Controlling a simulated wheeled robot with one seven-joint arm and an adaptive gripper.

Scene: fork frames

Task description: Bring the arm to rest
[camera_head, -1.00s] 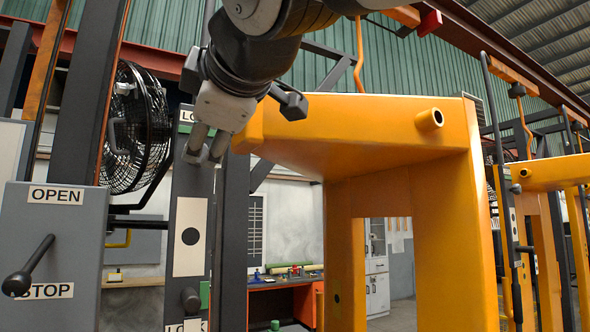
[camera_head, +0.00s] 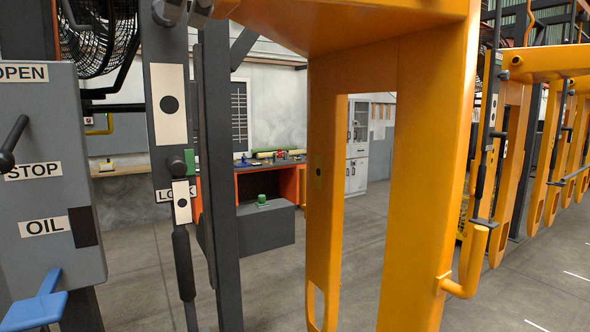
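Only the grey fingertips of my gripper (camera_head: 185,9) show, at the top edge left of centre. They stand apart with a gap between them, and I see nothing held. The rest of the gripper and arm is out of view above. The fingertips overlap the upper part of a dark upright lock panel (camera_head: 169,146); I cannot tell whether they touch it.
A grey control box (camera_head: 45,140) marked OPEN, STOP and OIL stands at left, with a black lever (camera_head: 12,143) and blue handle (camera_head: 38,300). A large yellow frame (camera_head: 425,150) fills the centre right. A workbench (camera_head: 285,180) stands behind. Bare floor (camera_head: 350,235) shows between.

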